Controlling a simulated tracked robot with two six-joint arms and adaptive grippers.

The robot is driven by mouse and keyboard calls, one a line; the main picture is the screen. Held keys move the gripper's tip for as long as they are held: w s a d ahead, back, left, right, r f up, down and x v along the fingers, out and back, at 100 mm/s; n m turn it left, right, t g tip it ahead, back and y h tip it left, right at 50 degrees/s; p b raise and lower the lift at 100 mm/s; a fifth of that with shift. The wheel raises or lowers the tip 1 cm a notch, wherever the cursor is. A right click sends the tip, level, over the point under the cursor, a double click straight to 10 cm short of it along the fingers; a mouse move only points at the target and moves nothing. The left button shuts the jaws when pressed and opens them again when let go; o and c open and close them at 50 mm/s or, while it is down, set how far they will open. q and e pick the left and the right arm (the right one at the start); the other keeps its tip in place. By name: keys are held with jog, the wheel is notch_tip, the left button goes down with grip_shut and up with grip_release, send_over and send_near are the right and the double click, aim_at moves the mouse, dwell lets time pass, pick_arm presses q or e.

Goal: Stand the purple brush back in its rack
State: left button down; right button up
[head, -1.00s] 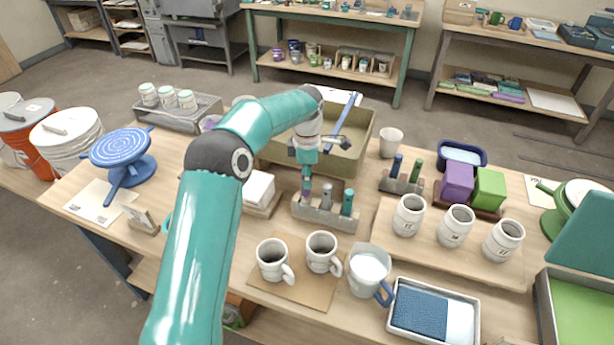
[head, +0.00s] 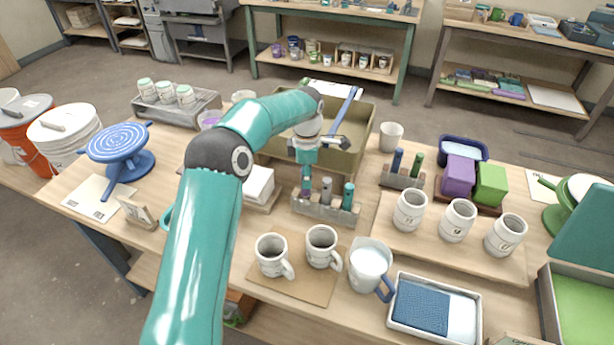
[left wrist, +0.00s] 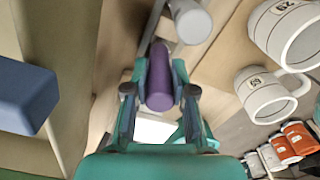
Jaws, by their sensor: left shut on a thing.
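The purple brush (head: 307,186) is held upright between the fingers of my left gripper (head: 306,172). In the left wrist view the purple brush (left wrist: 159,82) sits between the teal fingers (left wrist: 160,95). The grey rack (head: 328,208) stands on the table, with a grey brush (head: 327,190) and a teal brush (head: 348,195) upright in it. The purple brush is at the rack's left end, beside the grey one. Its lower end is hard to make out, so I cannot tell how deep it sits. My right gripper is not in view.
A tan bin (head: 362,140) with a blue bar (head: 346,106) across it stands behind. Mugs (head: 272,255) stand in front of the rack. A second small rack (head: 402,178) is to the right. A white stack (head: 258,185) lies close left.

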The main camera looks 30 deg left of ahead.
pick_arm(q)
jog(key=shift+f+b, duration=0.4)
jog(key=shift+f, duration=0.3)
dwell(0.8)
jog(key=c, duration=0.9)
grip_release()
jog(key=shift+o, duration=0.2)
jog(key=o, duration=0.4)
jog(key=shift+r, duration=0.1)
jog(key=shift+r+p, duration=2.75)
jog(key=shift+r, duration=0.7)
